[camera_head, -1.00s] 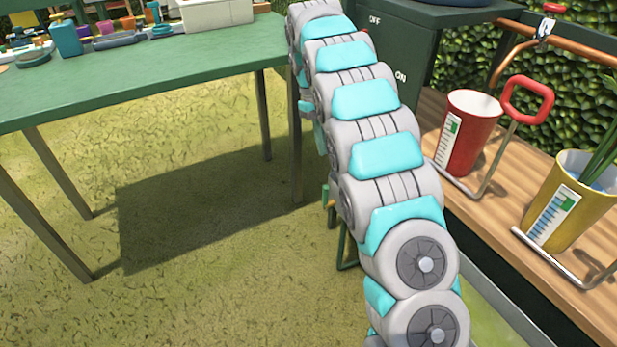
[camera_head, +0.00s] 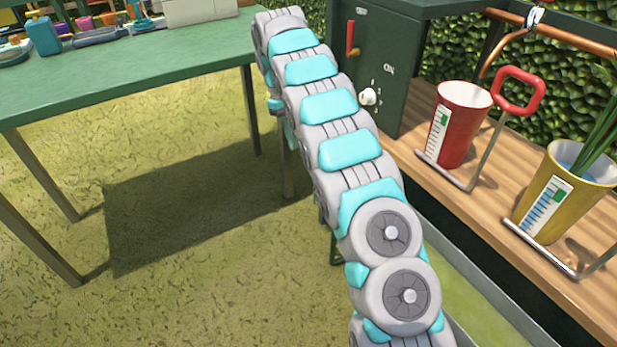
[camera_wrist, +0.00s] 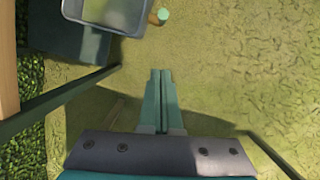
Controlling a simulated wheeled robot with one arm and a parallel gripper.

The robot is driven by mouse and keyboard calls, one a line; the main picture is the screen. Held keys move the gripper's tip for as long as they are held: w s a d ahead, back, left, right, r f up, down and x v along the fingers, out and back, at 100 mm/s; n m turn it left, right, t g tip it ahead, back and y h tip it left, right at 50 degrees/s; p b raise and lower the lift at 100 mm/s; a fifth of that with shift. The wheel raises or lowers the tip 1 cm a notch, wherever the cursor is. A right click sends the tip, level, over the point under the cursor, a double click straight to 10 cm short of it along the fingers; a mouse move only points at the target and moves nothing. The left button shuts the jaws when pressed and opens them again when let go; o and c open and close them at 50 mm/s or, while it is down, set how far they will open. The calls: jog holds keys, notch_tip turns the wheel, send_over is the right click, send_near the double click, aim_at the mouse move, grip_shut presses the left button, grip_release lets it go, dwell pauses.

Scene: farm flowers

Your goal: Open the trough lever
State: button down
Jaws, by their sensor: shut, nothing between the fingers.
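A red lever (camera_head: 350,38) points upward on the face of a dark green box (camera_head: 400,75) marked ON, at the top middle of the head view. A white knob (camera_head: 368,97) sits lower on that face. I cannot tell from the pictures which part is the trough lever. In the wrist view my gripper (camera_wrist: 161,72) is shut and empty, its green fingers together above the grass. A grey tray-like container (camera_wrist: 112,12) and a short peg with a pale green tip (camera_wrist: 162,15) lie beyond the fingertips, apart from them. My fingers are hidden in the head view.
A green table (camera_head: 130,75) with small items stands left. A grey metal edge (camera_head: 470,270) runs below.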

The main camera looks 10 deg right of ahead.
jog(key=s+d+f+b, duration=0.3)
jog(key=s+f, duration=0.2)
jog(key=f, duration=0.4)
jog(key=shift+s+f, duration=0.2)
jog(key=shift+s, duration=0.05)
dwell(0.5)
jog(key=shift+d, duration=0.1)
jog(key=shift+s+f+b, duration=0.1)
jog(key=shift+s+b, duration=0.1)
jog(key=shift+b, duration=0.3)
jog(key=shift+t, duration=0.3)
jog(key=shift+s+d+r+t+b, duration=0.2)
jog(key=shift+s+t+b, duration=0.15)
jog(key=shift+b, duration=0.45)
